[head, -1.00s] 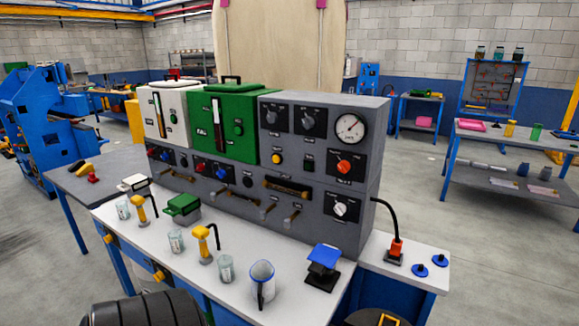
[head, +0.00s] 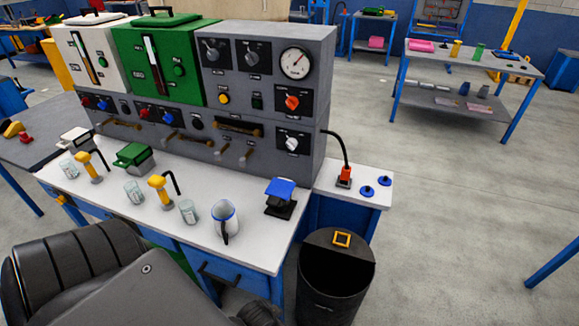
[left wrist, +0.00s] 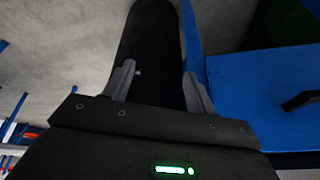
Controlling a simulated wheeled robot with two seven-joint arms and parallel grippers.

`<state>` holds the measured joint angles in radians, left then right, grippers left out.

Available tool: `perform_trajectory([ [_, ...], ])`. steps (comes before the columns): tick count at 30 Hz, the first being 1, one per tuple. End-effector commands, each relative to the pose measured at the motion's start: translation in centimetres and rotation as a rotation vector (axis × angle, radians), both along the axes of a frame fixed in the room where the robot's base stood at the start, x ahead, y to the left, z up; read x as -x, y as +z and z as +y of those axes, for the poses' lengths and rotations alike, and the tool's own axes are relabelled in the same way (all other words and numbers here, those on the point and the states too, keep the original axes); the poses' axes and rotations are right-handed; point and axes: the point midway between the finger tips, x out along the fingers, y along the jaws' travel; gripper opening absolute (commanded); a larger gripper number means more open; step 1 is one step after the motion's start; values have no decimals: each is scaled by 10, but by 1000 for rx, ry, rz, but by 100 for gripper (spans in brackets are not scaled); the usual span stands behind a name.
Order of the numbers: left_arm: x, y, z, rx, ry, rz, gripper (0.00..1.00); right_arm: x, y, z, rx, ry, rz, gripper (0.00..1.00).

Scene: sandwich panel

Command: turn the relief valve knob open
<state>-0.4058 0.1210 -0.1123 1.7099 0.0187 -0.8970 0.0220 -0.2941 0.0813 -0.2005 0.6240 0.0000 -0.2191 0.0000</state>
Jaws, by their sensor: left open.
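The grey panel (head: 262,72) stands at the back of the white bench. Its right column has an orange-red knob (head: 292,102) below a round gauge (head: 296,63). A white knob (head: 292,143) sits on a black plate lower down. The labels are too small to read, so I cannot tell which is the relief valve knob. My left gripper (left wrist: 160,88) is open in the left wrist view, with nothing clearly between its fingers. No panel knob shows there. A blue surface (left wrist: 255,90) lies to its right. My right gripper is not in view.
A blue-white jug (head: 225,218), glass jars (head: 189,211), yellow-handled tools (head: 160,190) and a blue-topped block (head: 281,190) stand on the bench before the panel. A black cable (head: 342,148) arches at its right. A black bin (head: 335,285) stands below.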

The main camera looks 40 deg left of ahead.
Motion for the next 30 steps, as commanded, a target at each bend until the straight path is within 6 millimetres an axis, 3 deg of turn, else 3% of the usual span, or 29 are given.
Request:
perform_trajectory([
  [1, -7, 24, 1, 1, 4, -20, 57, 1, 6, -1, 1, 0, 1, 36],
  [3, -14, 50, 1, 2, 8, -42, 57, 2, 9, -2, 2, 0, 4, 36],
  [11, -32, 138, 6, 4, 27, -123, 57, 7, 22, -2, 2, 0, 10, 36],
  [12, -43, 151, 11, 2, 39, -164, 57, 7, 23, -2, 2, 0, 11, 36],
  [20, -136, 199, 60, -16, 132, -501, 57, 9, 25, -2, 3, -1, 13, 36],
  [23, -173, 229, 85, -27, 170, -660, 57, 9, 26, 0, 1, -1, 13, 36],
  [26, -209, 268, 113, -41, 208, -840, 57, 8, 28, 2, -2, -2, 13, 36],
  [30, -253, 339, 159, -69, 260, -1131, 57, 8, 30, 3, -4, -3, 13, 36],
])
